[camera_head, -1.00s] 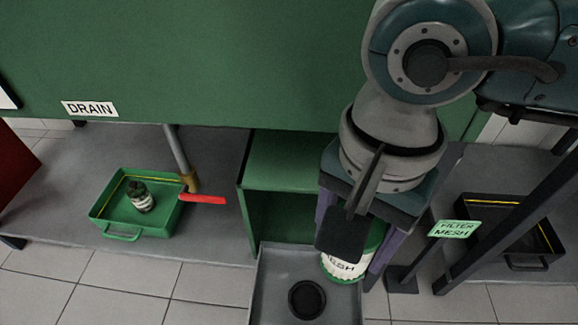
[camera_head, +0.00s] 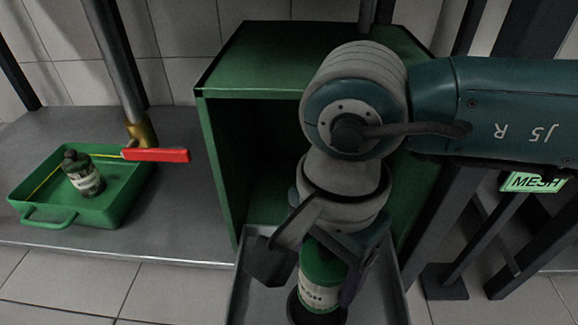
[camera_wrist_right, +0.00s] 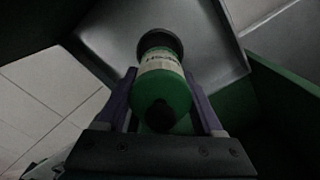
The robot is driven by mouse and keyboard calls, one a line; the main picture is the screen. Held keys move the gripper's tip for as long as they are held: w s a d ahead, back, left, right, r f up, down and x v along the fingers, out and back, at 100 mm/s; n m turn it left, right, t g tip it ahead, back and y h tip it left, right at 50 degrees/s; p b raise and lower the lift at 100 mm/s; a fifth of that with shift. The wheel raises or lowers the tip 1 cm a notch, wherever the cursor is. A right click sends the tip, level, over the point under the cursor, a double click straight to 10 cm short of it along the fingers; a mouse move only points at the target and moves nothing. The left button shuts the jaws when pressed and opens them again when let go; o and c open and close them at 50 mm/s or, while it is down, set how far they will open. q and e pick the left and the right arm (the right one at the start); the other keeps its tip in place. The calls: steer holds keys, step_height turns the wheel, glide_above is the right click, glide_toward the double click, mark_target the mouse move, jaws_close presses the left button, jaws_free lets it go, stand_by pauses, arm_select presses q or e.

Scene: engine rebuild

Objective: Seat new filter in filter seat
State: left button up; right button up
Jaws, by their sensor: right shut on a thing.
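The new filter (camera_head: 319,293), a green canister with a white band lettered "MESH", is upright between the fingers of my right gripper (camera_head: 322,262), which is shut on it. The filter seat (camera_head: 293,308) is a dark round ring in a grey tray (camera_head: 391,300); it shows around the filter's lower end. In the right wrist view the filter (camera_wrist_right: 163,80) lies between the purple fingers (camera_wrist_right: 162,98), its far end at the dark seat ring (camera_wrist_right: 160,39). I cannot tell how deep it sits. My left gripper is not in view.
A green open-fronted housing (camera_head: 220,150) stands behind the grey tray. At left, a green drain pan (camera_head: 115,208) holds another dark canister with a white label (camera_head: 84,178), beneath a pipe with a red handle (camera_head: 157,155). A green "MESH" sign (camera_head: 537,182) is at right.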

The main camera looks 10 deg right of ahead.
mark_target(321, 294)
steer(key=shift+f+b, duration=2.15)
steer(key=shift+f, duration=0.45)
steer(key=shift+r, duration=0.1)
steer(key=shift+f, duration=0.65)
steer(key=o, duration=1.2)
step_height(321, 294, up, 11)
steer(key=p, duration=1)
steer(key=shift+r, duration=0.1)
